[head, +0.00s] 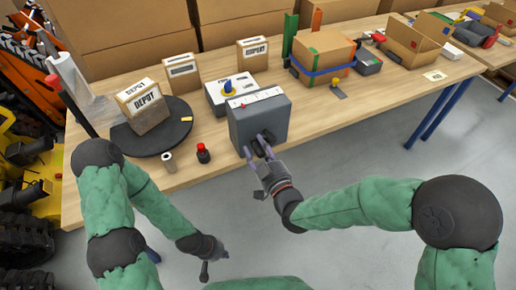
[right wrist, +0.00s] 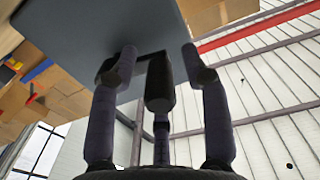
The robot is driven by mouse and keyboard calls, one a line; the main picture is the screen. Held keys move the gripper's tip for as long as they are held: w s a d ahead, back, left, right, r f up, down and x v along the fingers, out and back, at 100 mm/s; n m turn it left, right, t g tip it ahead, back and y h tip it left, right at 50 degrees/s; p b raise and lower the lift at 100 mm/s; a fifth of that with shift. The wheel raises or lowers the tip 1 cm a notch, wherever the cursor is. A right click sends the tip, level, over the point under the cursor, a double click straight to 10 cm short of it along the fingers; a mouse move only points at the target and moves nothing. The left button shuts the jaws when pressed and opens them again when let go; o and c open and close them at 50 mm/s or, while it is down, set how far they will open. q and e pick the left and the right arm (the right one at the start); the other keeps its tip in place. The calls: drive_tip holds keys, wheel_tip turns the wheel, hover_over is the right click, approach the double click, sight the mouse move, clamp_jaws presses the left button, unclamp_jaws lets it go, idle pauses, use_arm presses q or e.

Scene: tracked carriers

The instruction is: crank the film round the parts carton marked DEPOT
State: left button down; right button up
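The carton marked DEPOT (head: 142,107) stands upright on a round black turntable (head: 181,131) at the table's left end. A whitish film roll (head: 70,74) stands on a post to its left, with pale film hanging beside it. A grey box (head: 274,115) with a white scale on top stands right of the turntable. Its front bears a black crank with a knob (right wrist: 160,85). My right gripper (head: 257,157) is at that crank; in the right wrist view its fingers (right wrist: 160,52) stand apart either side of the knob. My left gripper (head: 215,265) is low before the table, fingers apart, empty.
A red-topped black item (head: 203,153) and a small pale roll (head: 168,162) stand near the front edge. Behind are two labelled cartons (head: 182,73) and a white panel with a blue-yellow knob (head: 228,88). A strapped carton (head: 322,55) stands right.

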drive_tip(key=v, duration=1.2)
